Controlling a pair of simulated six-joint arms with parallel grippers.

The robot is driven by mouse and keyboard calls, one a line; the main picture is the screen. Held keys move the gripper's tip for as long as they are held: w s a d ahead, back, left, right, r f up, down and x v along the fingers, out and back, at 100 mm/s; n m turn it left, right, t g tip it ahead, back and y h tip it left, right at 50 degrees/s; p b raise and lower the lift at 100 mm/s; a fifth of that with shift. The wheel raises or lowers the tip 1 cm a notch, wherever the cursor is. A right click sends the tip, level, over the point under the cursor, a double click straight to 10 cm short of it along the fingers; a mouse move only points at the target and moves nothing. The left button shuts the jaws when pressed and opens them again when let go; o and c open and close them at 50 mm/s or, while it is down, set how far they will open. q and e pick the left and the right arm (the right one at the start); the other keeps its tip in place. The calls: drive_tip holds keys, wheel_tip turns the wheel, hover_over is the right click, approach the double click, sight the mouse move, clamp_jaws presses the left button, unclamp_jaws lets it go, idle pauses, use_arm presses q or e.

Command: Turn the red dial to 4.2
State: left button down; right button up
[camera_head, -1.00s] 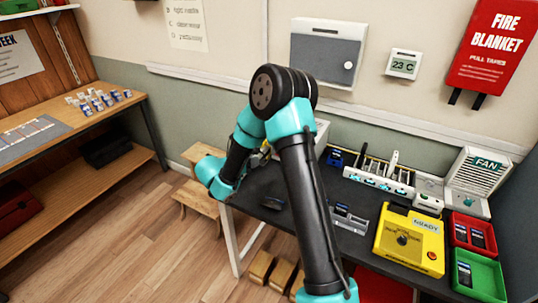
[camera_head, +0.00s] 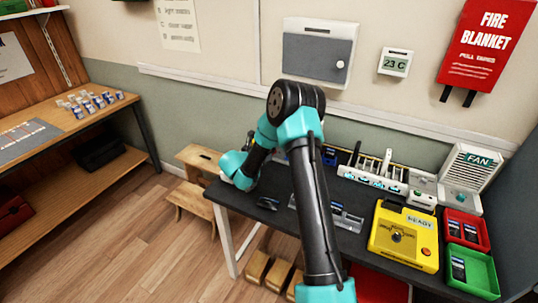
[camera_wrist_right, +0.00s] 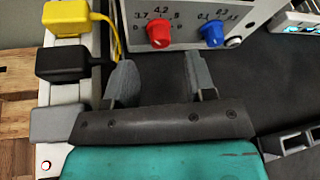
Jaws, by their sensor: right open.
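The red dial (camera_wrist_right: 158,34) is on the front of a pale instrument box (camera_wrist_right: 185,12) in the right wrist view, with 3.7 and 4.2 printed above it. I cannot tell where its pointer stands. A blue dial (camera_wrist_right: 212,34) sits to its right. My right gripper (camera_wrist_right: 160,78) is open and empty, its two fingers apart and just short of the box face, roughly in line with the red dial. In the head view my right arm hides most of the box and the dials. My left gripper is not in view.
A yellow plug (camera_wrist_right: 65,18) with a cable and a black plug (camera_wrist_right: 62,62) sit left of the fingers.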

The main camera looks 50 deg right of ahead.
drive_tip(key=shift+x, duration=2.3)
drive_tip(key=c, duration=0.9)
